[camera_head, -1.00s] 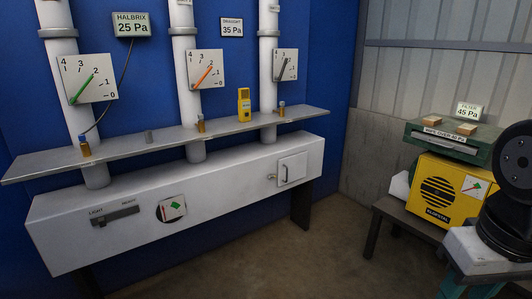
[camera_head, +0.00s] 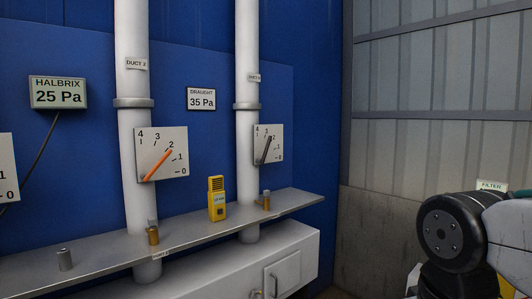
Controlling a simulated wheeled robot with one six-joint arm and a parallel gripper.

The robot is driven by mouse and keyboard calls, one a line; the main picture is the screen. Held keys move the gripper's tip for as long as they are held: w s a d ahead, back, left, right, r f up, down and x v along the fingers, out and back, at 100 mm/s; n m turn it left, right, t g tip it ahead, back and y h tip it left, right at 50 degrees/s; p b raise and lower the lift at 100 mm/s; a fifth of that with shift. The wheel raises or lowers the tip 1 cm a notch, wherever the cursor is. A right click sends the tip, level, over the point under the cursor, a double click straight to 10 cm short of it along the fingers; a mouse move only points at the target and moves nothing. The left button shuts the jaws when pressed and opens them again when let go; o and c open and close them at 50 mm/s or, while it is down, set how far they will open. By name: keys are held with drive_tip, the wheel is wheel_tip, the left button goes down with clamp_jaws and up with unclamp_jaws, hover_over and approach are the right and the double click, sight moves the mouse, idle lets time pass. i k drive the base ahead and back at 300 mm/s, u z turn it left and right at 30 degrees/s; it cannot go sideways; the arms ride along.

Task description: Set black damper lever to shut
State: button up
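The black damper lever (camera_head: 266,149) is on a white dial plate (camera_head: 274,156) fixed to the right duct pipe. The plate is marked 0 to 4 from lower right to upper left. The black lever points steeply up and slightly right, close to the 2 mark. An orange lever (camera_head: 158,165) on the middle duct's plate points up right, at about 2. My gripper is out of view; only a dark joint and light link of my arm show at the lower right.
A grey shelf (camera_head: 100,264) runs below the dials. A yellow handheld meter (camera_head: 217,198), brass fittings (camera_head: 266,201) (camera_head: 153,233) and a grey cap (camera_head: 65,260) stand on it. Signs read HALBRIX 25 Pa (camera_head: 58,92) and DRAUGHT 35 Pa (camera_head: 201,98). A corrugated wall (camera_head: 430,80) is at right.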

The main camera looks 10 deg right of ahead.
sight(261, 161)
drive_tip(key=k, duration=0.6)
drive_tip(key=u, duration=0.45)
drive_tip(key=i, duration=1.55)
drive_tip(key=z, duration=0.65)
